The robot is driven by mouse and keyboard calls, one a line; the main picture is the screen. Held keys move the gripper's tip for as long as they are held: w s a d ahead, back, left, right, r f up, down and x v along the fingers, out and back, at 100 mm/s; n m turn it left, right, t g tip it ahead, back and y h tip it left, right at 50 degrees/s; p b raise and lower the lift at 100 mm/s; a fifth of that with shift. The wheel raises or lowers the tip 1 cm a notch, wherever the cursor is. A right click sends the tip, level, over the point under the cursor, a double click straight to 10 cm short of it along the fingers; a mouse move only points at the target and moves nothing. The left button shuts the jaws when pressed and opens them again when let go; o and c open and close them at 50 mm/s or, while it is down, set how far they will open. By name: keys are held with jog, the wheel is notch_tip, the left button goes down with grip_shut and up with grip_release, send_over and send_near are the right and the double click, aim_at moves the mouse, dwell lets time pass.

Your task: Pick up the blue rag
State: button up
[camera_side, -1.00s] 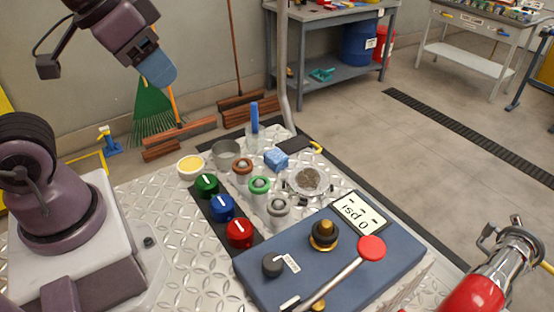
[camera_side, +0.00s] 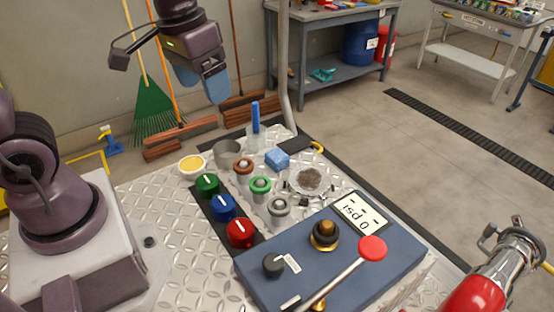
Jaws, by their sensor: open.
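The blue rag (camera_side: 277,159) is a small folded light-blue block lying on the diamond-plate table, between the clear jar with the blue stick and the round dish. My gripper (camera_side: 217,90) has blue fingertips and hangs in the air above and to the left of the rag, well apart from it. It points down, and nothing shows between its fingers.
Near the rag stand a clear jar with a blue stick (camera_side: 256,122), a grey cup (camera_side: 227,153), a dish of dark bits (camera_side: 309,180) and several ringed posts (camera_side: 260,186). A blue control box (camera_side: 330,262) with a red-tipped lever (camera_side: 371,248) fills the front.

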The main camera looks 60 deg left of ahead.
jog(key=w+a+f+n+g, duration=0.2)
jog(key=w+a+f+n, duration=0.15)
jog(key=w+f, duration=0.35)
jog(key=n, duration=1.3)
send_over(277, 154)
notch_tip(277, 154, down, 10)
jog(key=f, duration=0.6)
jog(key=shift+s+d+f, duration=0.2)
jog(key=shift+s+f, duration=0.05)
jog(key=shift+f, duration=0.15)
jog(key=shift+w+a+f, duration=0.1)
jog(key=shift+f, duration=1.25)
jog(key=shift+w+f, duration=0.1)
jog(key=shift+f, duration=1.25)
jog(key=c, duration=1)
